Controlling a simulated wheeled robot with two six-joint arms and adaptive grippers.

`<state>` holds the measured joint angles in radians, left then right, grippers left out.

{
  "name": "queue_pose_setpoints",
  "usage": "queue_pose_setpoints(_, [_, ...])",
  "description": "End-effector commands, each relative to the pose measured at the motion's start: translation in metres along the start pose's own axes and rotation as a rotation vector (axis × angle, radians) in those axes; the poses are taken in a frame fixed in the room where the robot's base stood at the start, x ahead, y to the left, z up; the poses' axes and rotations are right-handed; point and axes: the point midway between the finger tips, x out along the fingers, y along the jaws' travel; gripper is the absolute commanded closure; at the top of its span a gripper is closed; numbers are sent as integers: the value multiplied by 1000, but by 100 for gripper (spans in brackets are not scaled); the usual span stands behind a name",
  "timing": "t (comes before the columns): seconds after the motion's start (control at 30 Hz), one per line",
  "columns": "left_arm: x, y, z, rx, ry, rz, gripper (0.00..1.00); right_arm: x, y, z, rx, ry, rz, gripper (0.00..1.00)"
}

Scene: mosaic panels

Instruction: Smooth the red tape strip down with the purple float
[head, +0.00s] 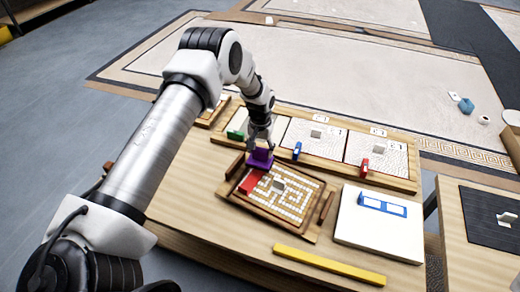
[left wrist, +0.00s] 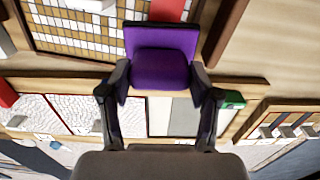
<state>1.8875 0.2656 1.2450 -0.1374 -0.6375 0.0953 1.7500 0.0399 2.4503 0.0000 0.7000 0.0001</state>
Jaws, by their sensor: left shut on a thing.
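My left gripper (head: 260,146) is shut on the purple float (head: 260,161), with a finger on each side of its grip. The float also shows in the left wrist view (left wrist: 162,62), its flat plate facing the mosaic panel. The red tape strip (head: 250,182) lies at the left end of the white-tiled mosaic panel (head: 289,201), just below the float in the head view. A piece of the red strip shows past the float's plate in the left wrist view (left wrist: 168,10). I cannot tell whether the float touches the panel. My right gripper is out of view.
A wooden rack (head: 402,184) behind the panel holds white textured boards, with green, blue and red small tools along it. A white board with a blue-framed piece (head: 382,205) lies to the right. A yellow bar (head: 328,266) lies near the front edge.

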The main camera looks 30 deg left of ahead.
Motion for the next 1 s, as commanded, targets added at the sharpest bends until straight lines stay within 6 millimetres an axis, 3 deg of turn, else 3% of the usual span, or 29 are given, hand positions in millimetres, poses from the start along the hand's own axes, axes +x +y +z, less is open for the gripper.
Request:
queue_pose_setpoints(0.43, [-43,5,4,5,0,0,66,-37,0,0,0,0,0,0])
queue_pose_setpoints(1.0, [-46,6,4,6,1,0,66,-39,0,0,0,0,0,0])
